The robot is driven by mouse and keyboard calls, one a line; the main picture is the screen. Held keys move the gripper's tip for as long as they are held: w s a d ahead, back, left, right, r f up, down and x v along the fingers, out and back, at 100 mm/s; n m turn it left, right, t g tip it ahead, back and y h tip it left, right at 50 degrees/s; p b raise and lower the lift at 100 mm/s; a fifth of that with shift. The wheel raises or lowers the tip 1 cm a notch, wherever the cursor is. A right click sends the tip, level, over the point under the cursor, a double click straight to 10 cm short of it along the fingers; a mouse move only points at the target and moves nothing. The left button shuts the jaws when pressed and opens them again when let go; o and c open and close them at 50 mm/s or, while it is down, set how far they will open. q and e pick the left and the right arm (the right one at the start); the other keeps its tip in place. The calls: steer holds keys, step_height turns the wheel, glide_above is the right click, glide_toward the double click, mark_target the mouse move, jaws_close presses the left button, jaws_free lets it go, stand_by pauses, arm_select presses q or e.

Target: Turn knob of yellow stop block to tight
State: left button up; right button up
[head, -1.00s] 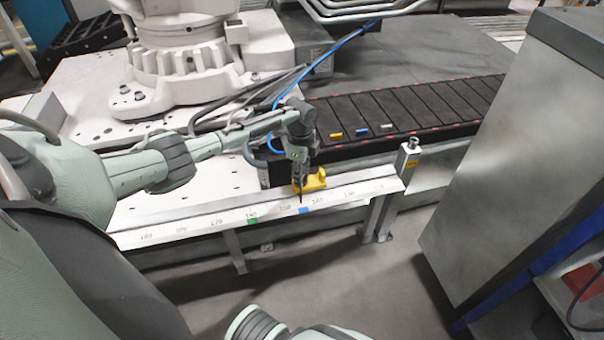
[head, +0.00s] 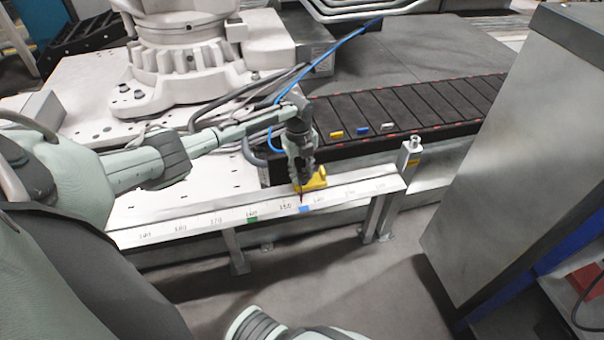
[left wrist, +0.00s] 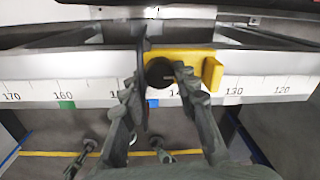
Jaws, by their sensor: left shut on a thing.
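The yellow stop block (head: 315,182) sits on the white scaled rail (head: 222,218), above the blue mark. In the left wrist view the yellow stop block (left wrist: 206,60) has a round black knob (left wrist: 158,72) on its near side. My left gripper (head: 300,186) reaches down onto the block from the left arm. In the left wrist view my left gripper (left wrist: 157,80) has one finger on each side of the knob and is shut on it. In the head view the gripper hides the knob. My right gripper cannot be made out in either view.
A green mark (head: 252,219) and a blue mark (head: 304,209) are on the rail. A black conveyor (head: 420,112) with small yellow, blue and grey pieces lies behind it. A metal cabinet (head: 495,160) stands at right. A short post (head: 411,150) rises at the rail's end.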

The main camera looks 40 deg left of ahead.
mark_target(300, 177)
arm_select(q)
steer(key=shift+d, duration=0.1)
stand_by(0.4)
steer(key=o, duration=1.2)
steer(key=shift+c, duration=0.2)
steer(key=shift+r, duration=0.3)
step_height(300, 177, up, 11)
steer(key=shift+s+a+r, duration=0.2)
steer(key=shift+s, duration=0.1)
